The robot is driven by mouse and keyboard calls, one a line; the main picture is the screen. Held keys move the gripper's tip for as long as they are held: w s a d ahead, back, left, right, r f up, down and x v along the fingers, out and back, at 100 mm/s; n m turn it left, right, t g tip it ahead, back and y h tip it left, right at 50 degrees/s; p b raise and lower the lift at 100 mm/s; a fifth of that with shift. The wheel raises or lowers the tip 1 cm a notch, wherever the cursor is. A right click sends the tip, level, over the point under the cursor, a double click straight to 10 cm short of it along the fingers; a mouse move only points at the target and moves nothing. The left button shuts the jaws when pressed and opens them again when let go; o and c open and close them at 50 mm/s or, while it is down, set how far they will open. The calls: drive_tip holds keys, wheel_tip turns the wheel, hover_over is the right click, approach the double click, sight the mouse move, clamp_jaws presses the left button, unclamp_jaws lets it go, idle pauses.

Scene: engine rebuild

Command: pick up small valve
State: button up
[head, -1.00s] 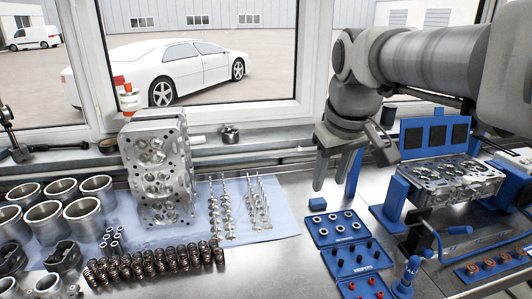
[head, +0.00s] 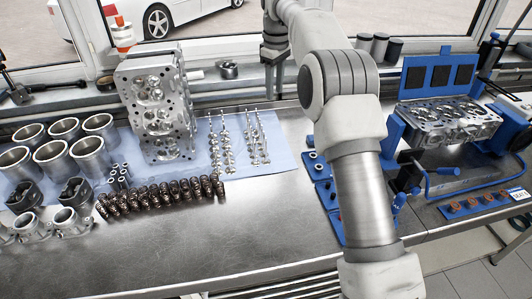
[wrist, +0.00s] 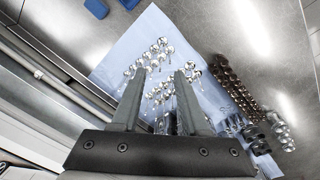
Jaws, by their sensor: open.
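Several silver valves stand in two groups on a light blue cloth (head: 284,165): a left group (head: 221,150) and a right group (head: 256,145). I cannot tell for sure which valves are the small ones. My gripper (head: 273,93) is open and empty, behind the right group near the window sill, fingers pointing down. In the wrist view my gripper (wrist: 160,71) shows its two fingers apart. One valve group (wrist: 150,56) appears beyond the fingertips, and another (wrist: 163,90) appears between the fingers. The fingers hide part of the cloth there.
A cylinder head (head: 155,110) stands upright left of the valves. Dark springs (head: 160,195) lie in front, with cylinder liners (head: 63,130) at the left. My arm crosses the blue tray (head: 325,195). Another head (head: 448,122) sits on a blue fixture at right. The front bench is clear.

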drive_tip(key=n, duration=0.2)
hover_over(266, 159)
wheel_tip(266, 159, down, 7)
drive_tip(key=shift+g, duration=0.4)
wheel_tip(266, 159, down, 11)
drive_tip(key=shift+w+d+f+b, duration=0.1)
drive_tip(key=shift+w+b, duration=0.05)
drive_tip(key=shift+b, duration=0.65)
drive_tip(key=shift+f+p, duration=0.4)
drive_tip(key=shift+f, duration=2.7)
clamp_jaws()
